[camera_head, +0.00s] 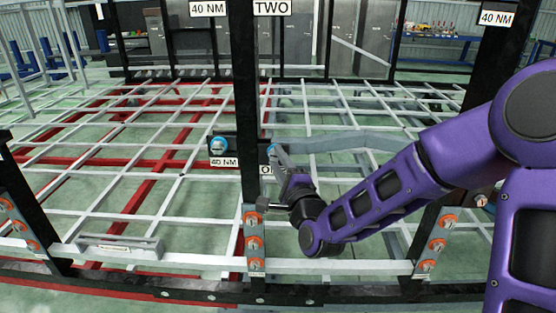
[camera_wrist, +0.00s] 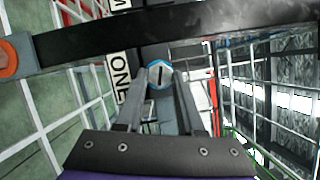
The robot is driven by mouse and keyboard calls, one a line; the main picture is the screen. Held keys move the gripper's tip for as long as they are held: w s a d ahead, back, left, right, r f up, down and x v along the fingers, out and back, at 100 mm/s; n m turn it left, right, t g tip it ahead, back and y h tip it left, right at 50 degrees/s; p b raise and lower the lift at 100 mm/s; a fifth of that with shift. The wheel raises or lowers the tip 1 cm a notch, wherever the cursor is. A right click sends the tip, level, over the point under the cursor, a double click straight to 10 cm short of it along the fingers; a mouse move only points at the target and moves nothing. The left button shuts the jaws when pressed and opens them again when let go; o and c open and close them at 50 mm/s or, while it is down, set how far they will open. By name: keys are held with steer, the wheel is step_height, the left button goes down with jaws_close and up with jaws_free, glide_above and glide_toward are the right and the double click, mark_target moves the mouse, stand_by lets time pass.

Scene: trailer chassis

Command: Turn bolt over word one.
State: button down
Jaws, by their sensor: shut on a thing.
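The bolt over the word ONE (camera_wrist: 160,75) has a blue ring and a pale slotted head in the wrist view. In the head view only a small blue part of it (camera_head: 271,148) shows by my fingertips. My gripper (camera_head: 275,154) reaches it from the lower right. In the wrist view my gripper (camera_wrist: 161,72) has its two grey fingertips on either side of the bolt, shut on it. The ONE label (camera_wrist: 120,82) reads sideways in the wrist view; in the head view my gripper hides most of it.
Another blue-ringed bolt (camera_head: 218,145) sits left of the black post (camera_head: 246,100), above a 40 NM label (camera_head: 223,162). A dark bar crosses close in the wrist view (camera_wrist: 100,44). Orange-washered bolts (camera_head: 254,243) line a lower bracket. White and red chassis rails (camera_head: 160,180) spread behind.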

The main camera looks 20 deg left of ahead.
steer(key=n+g+h+p, duration=0.1)
steer(key=n+h, duration=0.1)
steer(key=n, duration=0.3)
steer(key=r+n+g+h+p, duration=0.1)
steer(key=n+h+p, duration=0.1)
steer(key=n, duration=0.3)
steer(key=a+r+n+h+p, duration=0.1)
steer(key=n+h, duration=0.2)
steer(key=n, duration=0.2)
steer(key=shift+n+g, duration=0.4)
steer(key=shift+a+f+n+h+p, duration=0.1)
steer(key=shift+n+h+p, duration=0.1)
steer(key=shift+n+h, duration=0.25)
steer(key=shift+f+n+h+p, duration=0.1)
steer(key=shift+n+h+p, duration=0.05)
steer(key=shift+n+h, duration=0.25)
steer(key=n+t+h, duration=0.1)
steer(key=n+h, duration=0.1)
steer(key=n, duration=0.1)
steer(key=shift+a+f, duration=0.1)
steer(key=shift+a, duration=0.05)
steer(key=shift+f+n+t+h, duration=0.1)
steer(key=shift+n+t+h, duration=0.55)
steer(key=shift+n, duration=0.6)
